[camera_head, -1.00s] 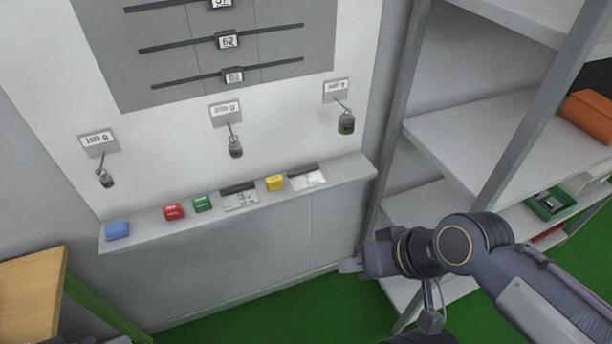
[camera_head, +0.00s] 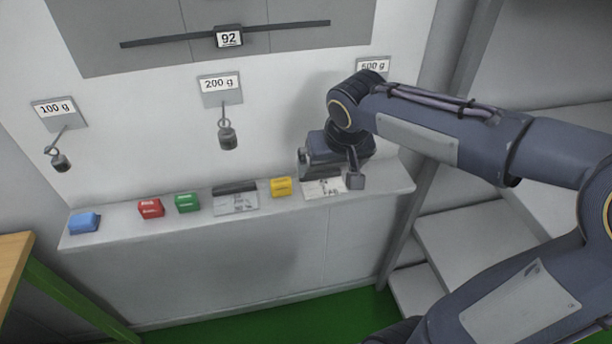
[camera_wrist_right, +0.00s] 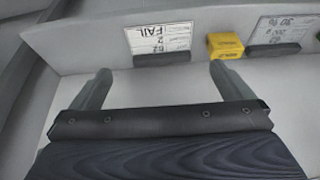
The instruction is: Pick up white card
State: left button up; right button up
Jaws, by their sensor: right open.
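Two white printed cards with dark holders lie on the grey ledge. The right-hand white card (camera_head: 323,188) is partly covered by my right gripper (camera_head: 330,172) in the head view. In the right wrist view this white card (camera_wrist_right: 168,37) reads FAIL upside down, with its dark holder at its lower edge. My right gripper (camera_wrist_right: 159,72) is open there, its fingers apart with nothing between them, and the card lies beyond the fingertips. The left-hand white card (camera_head: 238,203) sits left of the yellow block; it also shows in the right wrist view (camera_wrist_right: 282,27). My left gripper is out of view.
The ledge (camera_head: 275,213) also carries a yellow block (camera_head: 281,187), a green block (camera_head: 187,202), a red block (camera_head: 151,208) and a blue block (camera_head: 84,223). Hanging weights (camera_head: 227,136) are on the wall above. Grey shelves (camera_head: 475,245) stand at the right.

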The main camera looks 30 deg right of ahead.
aim_at(321, 174)
jog(key=shift+w+f, duration=0.25)
jog(key=shift+w, duration=0.25)
jog(key=shift+w+f, duration=0.25)
jog(key=shift+w, duration=0.25)
jog(key=shift+w+d+f, duration=0.1)
jog(key=shift+w+f, duration=0.1)
jog(key=shift+w, duration=0.1)
jog(key=b+x, duration=0.1)
jog(key=x, duration=0.5)
jog(key=shift+w+d+f, duration=0.2)
jog(key=shift+w+f, duration=0.1)
jog(key=shift+w, duration=0.05)
jog(key=shift+c, duration=0.3)
jog(key=c, duration=0.6)
jog(key=shift+r, duration=0.15)
